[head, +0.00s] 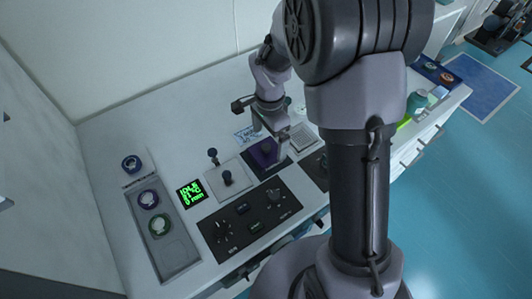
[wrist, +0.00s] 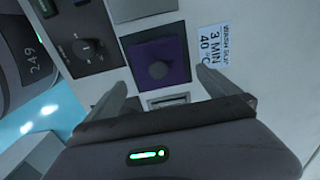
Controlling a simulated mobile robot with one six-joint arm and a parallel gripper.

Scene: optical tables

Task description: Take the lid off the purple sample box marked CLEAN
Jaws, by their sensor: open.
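The box also shows in the head view (head: 259,158), partly behind my gripper (head: 270,138). My gripper is open and empty. Its two fingers point toward the box, one on each side of the knob in the picture. I cannot tell their height above the lid. I cannot read a CLEAN mark on the box.
A card reading 3 MIN 40 °C (wrist: 211,44) lies beside the box. A black panel with knobs (head: 237,232) stands in front. A green-lit display (head: 191,193) and a grey tray with round items (head: 177,250) are to the left. A pale grey grid plate (head: 302,138) is to the right.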

